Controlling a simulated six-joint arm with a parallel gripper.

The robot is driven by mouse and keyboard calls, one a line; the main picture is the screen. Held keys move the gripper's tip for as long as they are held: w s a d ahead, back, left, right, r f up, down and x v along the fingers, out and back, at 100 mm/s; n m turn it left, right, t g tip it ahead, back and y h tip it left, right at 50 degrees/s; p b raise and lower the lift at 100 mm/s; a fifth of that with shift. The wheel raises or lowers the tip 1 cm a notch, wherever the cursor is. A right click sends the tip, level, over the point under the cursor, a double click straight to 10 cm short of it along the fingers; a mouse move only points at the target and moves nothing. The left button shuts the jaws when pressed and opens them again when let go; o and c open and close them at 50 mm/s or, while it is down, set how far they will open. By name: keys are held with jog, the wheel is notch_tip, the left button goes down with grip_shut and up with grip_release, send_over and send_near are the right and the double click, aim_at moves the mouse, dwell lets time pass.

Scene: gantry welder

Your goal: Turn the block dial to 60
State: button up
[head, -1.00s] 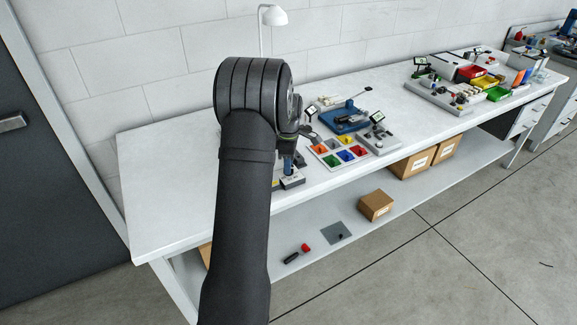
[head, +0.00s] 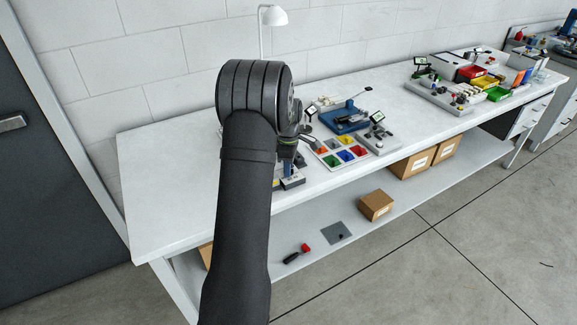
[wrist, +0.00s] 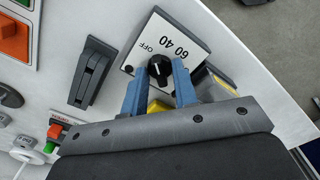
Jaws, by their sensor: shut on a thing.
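The block dial (wrist: 159,66) is a black knob with a white pointer line on a white plate (wrist: 196,52) marked OFF, 40 and 60, in the wrist view. I cannot tell for sure which mark the pointer faces. My gripper (wrist: 158,82) has its two blue fingers on either side of the knob, shut on it. In the head view my gripper (head: 288,168) is small at the bench's front edge, and my arm hides much of the dial's surroundings.
A dark lever switch (wrist: 92,72) stands left of the dial, with red and green buttons (wrist: 54,132) lower left. A tray of coloured compartments (head: 340,152) lies right of my gripper on the white bench (head: 170,190). The bench's left part is clear.

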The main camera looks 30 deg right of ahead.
jog(key=m, duration=0.7)
jog(key=shift+m, duration=0.3)
jog(key=m, duration=0.6)
jog(key=shift+m, duration=0.4)
jog(key=o, duration=0.6)
jog(key=shift+s, duration=0.1)
notch_tip(320, 180, up, 17)
jog(key=shift+r, duration=0.2)
